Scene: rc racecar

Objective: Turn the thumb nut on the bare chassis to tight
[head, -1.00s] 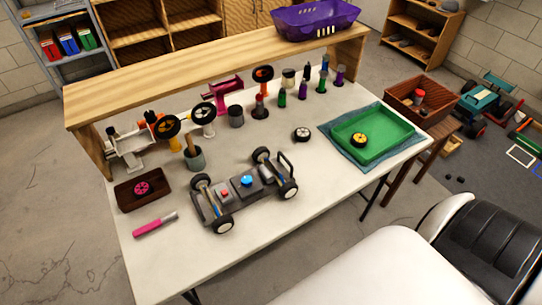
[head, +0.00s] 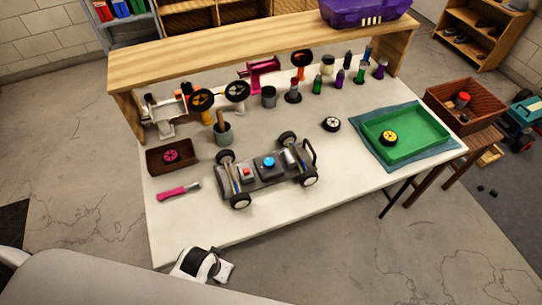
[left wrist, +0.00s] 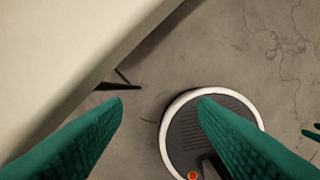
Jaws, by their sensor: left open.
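The bare chassis (head: 265,180), dark grey with black wheels, stands on the white table near its front edge in the head view. A blue round knob (head: 268,161), which looks like the thumb nut, sits upright on its middle; its tightness cannot be seen. A red part (head: 248,172) sits left of it. My left gripper (left wrist: 160,98) shows in the left wrist view as two green fingers, spread apart and empty, over the floor beside the table edge, away from the chassis.
A pink-handled tool (head: 178,191) and a dark tray (head: 172,158) lie left of the chassis. A loose wheel (head: 331,124) and green tray (head: 435,143) are to its right. A wooden shelf (head: 250,60) spans the back. The table in front of the chassis is clear.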

